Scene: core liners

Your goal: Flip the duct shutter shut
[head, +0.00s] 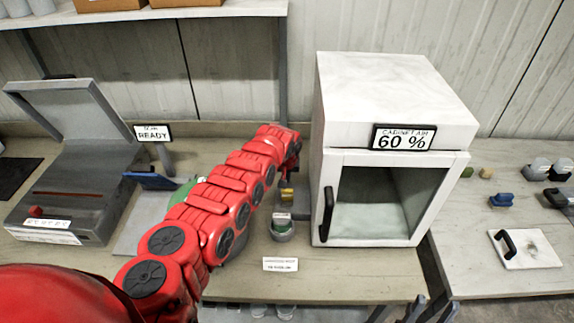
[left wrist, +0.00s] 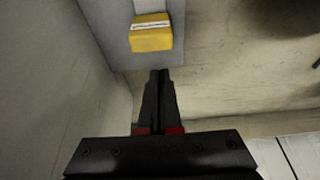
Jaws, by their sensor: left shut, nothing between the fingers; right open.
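No duct shutter can be clearly made out. A yellow block with a white strip (left wrist: 152,34) is on a grey panel (left wrist: 103,18) in the left wrist view; whether it belongs to the shutter I cannot tell. A small yellow piece (head: 287,195) also shows left of the white cabinet (head: 395,100) in the head view. My left gripper (left wrist: 158,74) is shut and empty, its tips just short of the yellow block. My right gripper (head: 430,308) is open and empty at the bottom edge, only partly in view.
The cabinet's open front has a dark handle (head: 328,214) and a 60 % sign (head: 403,138). A grey lidded machine (head: 75,185) stands left. A small cup (head: 282,230) sits beside the cabinet. A white plate with a handle (head: 524,250) lies on the right table.

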